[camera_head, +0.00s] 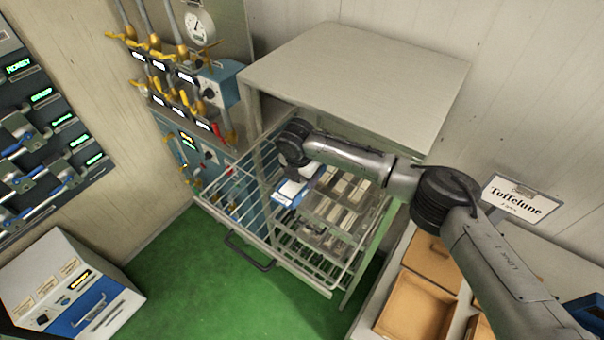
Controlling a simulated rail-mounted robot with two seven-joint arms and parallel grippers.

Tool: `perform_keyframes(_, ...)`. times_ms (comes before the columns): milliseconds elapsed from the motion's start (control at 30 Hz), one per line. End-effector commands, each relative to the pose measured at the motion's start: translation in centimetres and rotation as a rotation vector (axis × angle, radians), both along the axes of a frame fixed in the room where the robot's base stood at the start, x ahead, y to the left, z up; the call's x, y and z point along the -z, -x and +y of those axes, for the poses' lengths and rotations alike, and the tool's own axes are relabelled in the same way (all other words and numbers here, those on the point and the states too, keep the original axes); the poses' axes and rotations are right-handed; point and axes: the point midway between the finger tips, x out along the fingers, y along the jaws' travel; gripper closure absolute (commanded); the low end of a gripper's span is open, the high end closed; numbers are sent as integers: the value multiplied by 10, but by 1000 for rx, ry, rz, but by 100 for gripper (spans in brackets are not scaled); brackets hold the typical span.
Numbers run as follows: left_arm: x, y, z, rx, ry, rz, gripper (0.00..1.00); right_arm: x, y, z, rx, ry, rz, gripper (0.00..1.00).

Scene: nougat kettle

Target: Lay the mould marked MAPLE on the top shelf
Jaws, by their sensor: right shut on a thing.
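My right gripper (291,188) hangs below the wrist at the front of an open rack cabinet (363,70). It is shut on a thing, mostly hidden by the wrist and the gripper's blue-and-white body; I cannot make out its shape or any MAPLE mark. Several pale moulds (348,188) lie in rows on an upper wire level inside the cabinet, just right of the gripper. More grey pieces (325,238) lie on a lower level. My forearm covers part of the cabinet opening and its upper edge. No mould lettering is readable. My left gripper is not in view.
Brown boxes (415,303) stand at the lower right. A blue-and-white machine (68,288) is lower left. The green floor (190,275) is clear.

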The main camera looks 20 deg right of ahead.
Motion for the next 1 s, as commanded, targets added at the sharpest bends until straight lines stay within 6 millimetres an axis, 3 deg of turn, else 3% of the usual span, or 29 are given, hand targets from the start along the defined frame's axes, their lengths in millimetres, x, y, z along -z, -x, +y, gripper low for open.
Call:
perform_keyframes(267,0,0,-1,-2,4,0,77,-1,-1,0,0,-1,-3,76)
perform_keyframes(300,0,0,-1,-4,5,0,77,-1,-1,0,0,-1,-3,34)
perform_keyframes(600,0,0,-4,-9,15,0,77,-1,0,0,0,0,-1,7)
perform_keyframes(1000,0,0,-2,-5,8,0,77,0,0,0,0,0,0,0)
